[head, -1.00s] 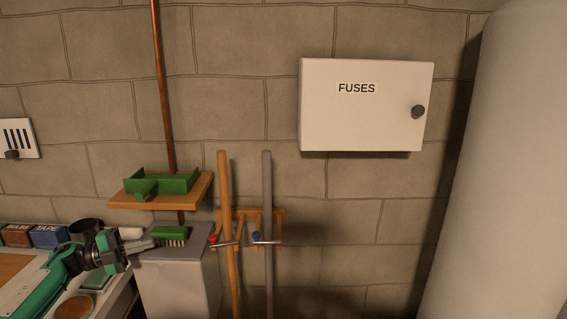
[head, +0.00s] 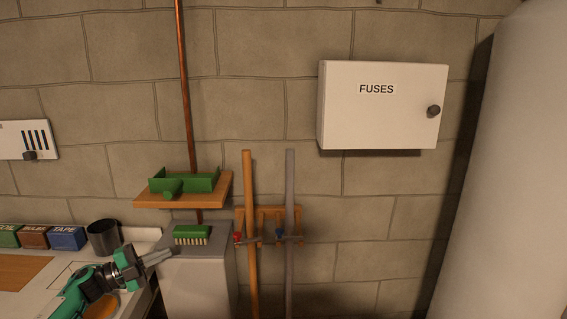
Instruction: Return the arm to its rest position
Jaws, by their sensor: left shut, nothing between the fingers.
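My left arm comes in from the lower left of the head view. My left gripper (head: 160,256) is shut and empty, its fingers pointing right in front of the left face of a grey cabinet. A green brush (head: 193,235) with pale bristles lies on top of that grey cabinet (head: 197,277), beyond the fingertips and apart from them. My right gripper is not in view.
A bench (head: 28,297) at the left holds labelled boxes, including a blue TAPE box (head: 66,238), and a dark cup (head: 103,238). A wooden shelf (head: 150,203) holds a green tray (head: 205,182). Two poles (head: 250,215) stand in a rack. A fuse box (head: 380,125) hangs on the wall.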

